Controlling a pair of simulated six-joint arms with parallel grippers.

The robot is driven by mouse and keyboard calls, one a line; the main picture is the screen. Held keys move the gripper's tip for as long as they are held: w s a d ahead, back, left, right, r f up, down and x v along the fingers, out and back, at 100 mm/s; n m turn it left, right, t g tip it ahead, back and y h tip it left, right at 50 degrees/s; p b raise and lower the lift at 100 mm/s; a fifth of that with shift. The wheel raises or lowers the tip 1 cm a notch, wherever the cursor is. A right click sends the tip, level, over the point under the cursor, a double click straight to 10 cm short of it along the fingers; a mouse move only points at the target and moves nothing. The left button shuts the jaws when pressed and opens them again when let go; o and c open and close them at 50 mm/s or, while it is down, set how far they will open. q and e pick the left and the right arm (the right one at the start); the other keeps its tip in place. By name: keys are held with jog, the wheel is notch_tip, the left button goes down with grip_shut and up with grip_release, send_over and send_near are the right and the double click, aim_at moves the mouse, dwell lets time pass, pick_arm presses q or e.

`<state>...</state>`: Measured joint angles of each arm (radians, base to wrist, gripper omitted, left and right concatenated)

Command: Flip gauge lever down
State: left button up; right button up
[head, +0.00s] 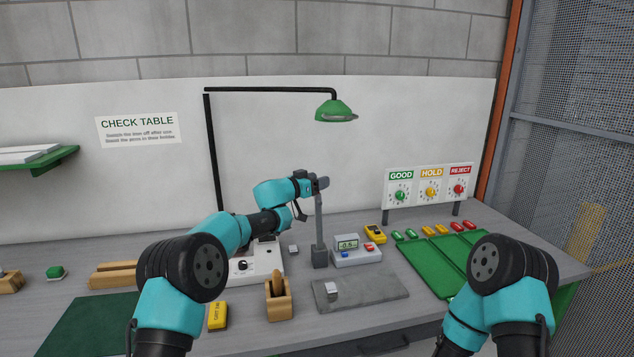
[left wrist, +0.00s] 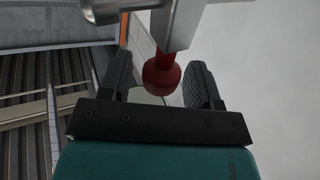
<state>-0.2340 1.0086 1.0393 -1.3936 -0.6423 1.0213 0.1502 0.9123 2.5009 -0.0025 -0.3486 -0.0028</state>
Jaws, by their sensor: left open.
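The gauge is a grey post (head: 319,225) on a dark base, beside a grey readout box (head: 357,257) with a small display. My left gripper (head: 319,184) is at the top of the post in the head view. In the left wrist view, a red knob (left wrist: 162,76) on a red stem hangs from a grey part (left wrist: 180,20) of the gauge. My left gripper (left wrist: 160,88) is open, with one finger on each side of the knob and visible gaps. The lever is hard to make out in the head view. My right gripper is out of view.
A grey plate (head: 375,291) with a small metal block (head: 331,289) lies before the gauge. A wooden holder (head: 278,300), a white box (head: 262,264) and a yellow block (head: 217,316) stand left. A green tray (head: 425,266) lies right. A green lamp (head: 335,110) hangs above.

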pick_arm(q)
jog(key=shift+c, duration=0.4)
grip_shut()
jog(key=shift+s, duration=0.2)
jog(key=shift+s+d+r+m+t+h, duration=0.15)
jog(key=shift+s+m, duration=0.35)
jog(key=shift+s, duration=0.4)
jog(key=shift+s+d+r+m+t+h, duration=0.15)
jog(key=shift+s+m, duration=0.35)
jog(key=shift+s, duration=0.35)
jog(key=s+d+f+m+h, duration=0.1)
jog(key=s+f+m+h, duration=0.1)
jog(key=s, duration=0.7)
jog(key=shift+s+d+f+m, duration=0.15)
jog(key=shift+d+f+m, duration=0.15)
jog(key=shift+m, duration=0.6)
